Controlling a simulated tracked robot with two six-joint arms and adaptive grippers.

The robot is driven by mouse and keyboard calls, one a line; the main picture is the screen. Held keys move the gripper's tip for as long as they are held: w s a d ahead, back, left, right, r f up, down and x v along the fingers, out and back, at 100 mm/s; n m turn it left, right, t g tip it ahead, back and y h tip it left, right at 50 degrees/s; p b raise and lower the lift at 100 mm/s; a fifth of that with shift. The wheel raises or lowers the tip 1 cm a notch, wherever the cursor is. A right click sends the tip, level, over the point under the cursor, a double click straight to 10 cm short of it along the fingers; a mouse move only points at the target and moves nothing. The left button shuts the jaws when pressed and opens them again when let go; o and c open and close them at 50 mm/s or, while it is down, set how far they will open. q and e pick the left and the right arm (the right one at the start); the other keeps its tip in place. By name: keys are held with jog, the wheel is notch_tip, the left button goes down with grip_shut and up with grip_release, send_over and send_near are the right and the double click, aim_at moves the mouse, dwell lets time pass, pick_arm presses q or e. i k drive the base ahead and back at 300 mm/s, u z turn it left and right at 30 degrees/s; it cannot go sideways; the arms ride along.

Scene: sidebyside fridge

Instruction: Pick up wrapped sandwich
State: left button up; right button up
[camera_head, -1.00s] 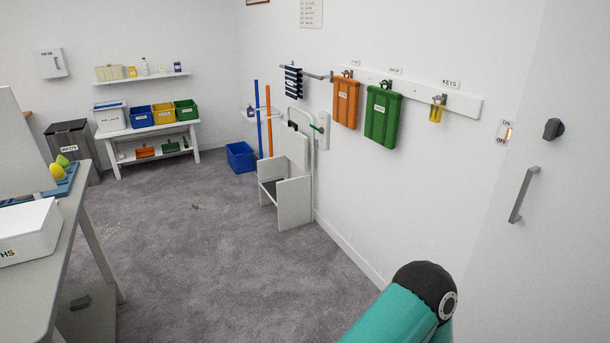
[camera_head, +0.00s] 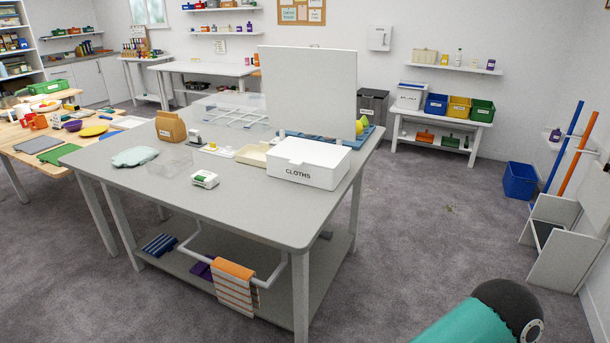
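I cannot make out a wrapped sandwich for certain in the head view. A small white and green item (camera_head: 204,180) lies on the grey table (camera_head: 240,212), too small to identify. A pale green cloth-like bundle (camera_head: 134,157) lies near the table's left end. Neither of my grippers is in view. Only a teal and black link of my arm shows at the bottom right.
On the grey table stand a white CLOTHS box (camera_head: 308,162), a brown paper bag (camera_head: 171,127), a clear tray (camera_head: 170,161) and an upright white panel (camera_head: 308,92). A wooden table (camera_head: 22,131) stands at the left.

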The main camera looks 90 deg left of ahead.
aim_at(207, 180)
jog(key=u, duration=0.35)
jog(key=i, duration=0.35)
jog(key=u, duration=2.75)
jog(key=i, duration=0.25)
jog(key=u, duration=1.05)
jog(key=k, duration=0.3)
jog(key=u, duration=0.55)
jog(key=i, duration=1.35)
jog(key=z, duration=0.6)
